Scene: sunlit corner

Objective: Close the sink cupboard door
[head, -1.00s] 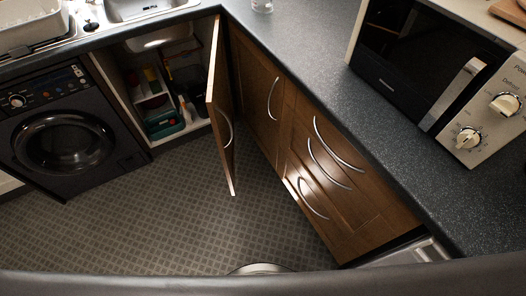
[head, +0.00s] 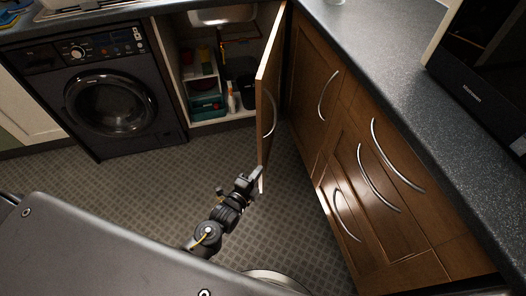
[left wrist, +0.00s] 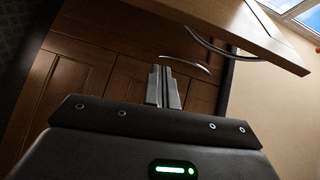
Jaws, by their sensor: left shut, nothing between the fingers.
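The sink cupboard door (head: 267,95) is a wooden panel with a curved metal handle (head: 270,113). It stands wide open, swung out from the cupboard under the sink. My left gripper (head: 256,173) is shut and empty, by the door's lower free edge in the head view. I cannot tell whether it touches the door. In the left wrist view the shut fingers (left wrist: 163,72) point at wooden fronts, with a wooden panel (left wrist: 235,20) and handle at upper right. My right gripper is not in view.
The open cupboard holds a green box (head: 206,104) and other items. A black washing machine (head: 110,98) stands left of it. Wooden drawers (head: 365,190) with curved handles line the right side under a dark worktop (head: 400,80). The tiled floor (head: 150,165) is clear.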

